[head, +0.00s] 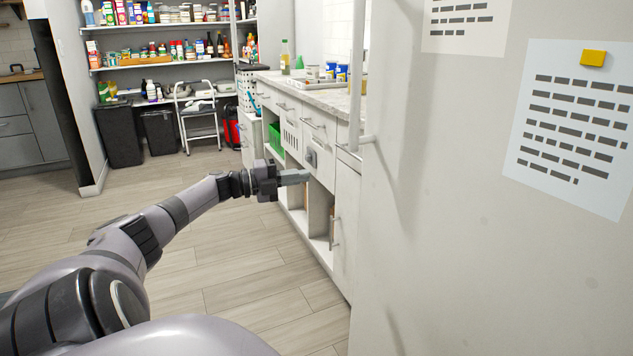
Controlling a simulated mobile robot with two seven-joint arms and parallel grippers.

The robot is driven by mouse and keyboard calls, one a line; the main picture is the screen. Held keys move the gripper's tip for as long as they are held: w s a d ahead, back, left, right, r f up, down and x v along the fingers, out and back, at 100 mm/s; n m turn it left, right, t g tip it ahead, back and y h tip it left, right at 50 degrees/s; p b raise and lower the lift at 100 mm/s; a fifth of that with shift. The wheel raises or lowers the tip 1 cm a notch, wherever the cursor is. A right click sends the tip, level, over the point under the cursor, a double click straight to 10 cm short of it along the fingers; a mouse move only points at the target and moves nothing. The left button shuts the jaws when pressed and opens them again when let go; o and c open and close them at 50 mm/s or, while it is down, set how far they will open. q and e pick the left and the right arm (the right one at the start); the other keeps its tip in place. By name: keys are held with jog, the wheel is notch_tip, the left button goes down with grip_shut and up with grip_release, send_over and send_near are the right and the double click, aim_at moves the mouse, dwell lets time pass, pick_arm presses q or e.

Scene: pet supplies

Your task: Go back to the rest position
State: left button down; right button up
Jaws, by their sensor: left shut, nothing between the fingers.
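My left gripper (294,177) is at the end of my left arm, which reaches in from the lower left. Its fingers are shut with nothing between them. It shows in front of the white cabinet (347,215) with drawers and open compartments; I cannot tell if it touches the cabinet front. My right gripper is not in view.
A pale wall panel with a printed sheet (570,125) and a yellow magnet (593,58) fills the right side. Stocked shelves (170,62), dark bins (120,135) and a step stool (198,115) stand at the back. The wooden floor (230,255) is clear.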

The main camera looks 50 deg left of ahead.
pick_arm(q)
jog(key=shift+s+a, duration=0.5)
jog(key=shift+a, duration=0.15)
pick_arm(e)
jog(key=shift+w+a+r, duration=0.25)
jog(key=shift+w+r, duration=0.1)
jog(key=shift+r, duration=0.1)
